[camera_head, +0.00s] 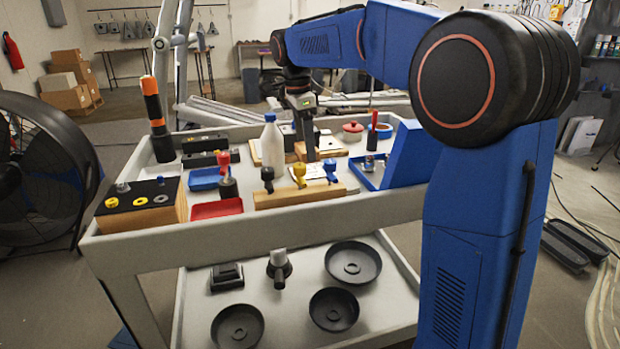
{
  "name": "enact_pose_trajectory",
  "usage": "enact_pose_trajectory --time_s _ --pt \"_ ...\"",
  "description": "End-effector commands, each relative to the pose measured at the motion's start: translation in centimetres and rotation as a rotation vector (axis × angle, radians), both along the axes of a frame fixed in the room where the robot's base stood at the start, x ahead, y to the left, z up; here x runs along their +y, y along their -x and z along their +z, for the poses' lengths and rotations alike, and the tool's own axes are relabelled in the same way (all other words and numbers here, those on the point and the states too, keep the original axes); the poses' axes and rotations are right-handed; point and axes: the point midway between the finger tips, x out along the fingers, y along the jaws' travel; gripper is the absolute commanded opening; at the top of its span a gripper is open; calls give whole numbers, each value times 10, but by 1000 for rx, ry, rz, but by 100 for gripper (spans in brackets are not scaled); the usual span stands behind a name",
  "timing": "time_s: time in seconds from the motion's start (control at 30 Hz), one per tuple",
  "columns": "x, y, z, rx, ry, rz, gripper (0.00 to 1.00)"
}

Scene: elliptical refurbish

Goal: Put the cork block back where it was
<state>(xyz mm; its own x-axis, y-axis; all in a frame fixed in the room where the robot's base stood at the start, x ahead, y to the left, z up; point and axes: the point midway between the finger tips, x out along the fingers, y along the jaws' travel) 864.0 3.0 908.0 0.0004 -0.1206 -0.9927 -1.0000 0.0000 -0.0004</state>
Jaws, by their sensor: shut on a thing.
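My gripper (310,153) points straight down over the middle of the cart's top shelf, behind the wooden rack. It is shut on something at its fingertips. A tan-brown block (300,148) shows right beside the fingers and looks like the cork block. It is partly hidden by the fingers, and its contact with the shelf is too small to tell.
The cart (250,238) is crowded. A white bottle (272,150) stands left of my gripper. In front is a wooden rack (318,194) with upright tools. A blue tray (362,178) lies to the right, a red tray (216,209) front left. Black bowls stand below.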

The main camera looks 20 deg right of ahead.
Motion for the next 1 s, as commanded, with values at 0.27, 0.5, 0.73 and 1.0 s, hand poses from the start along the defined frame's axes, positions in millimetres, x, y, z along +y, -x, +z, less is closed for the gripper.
enact_pose_trajectory --time_s 0.27,0.5,0.73,1.0 --pt "0 0 -55 3 1 0 40" --pt "0 3 -68 0 0 0 40" --pt "0 35 -68 -1 0 0 40" --pt "0 40 -81 0 0 0 40"
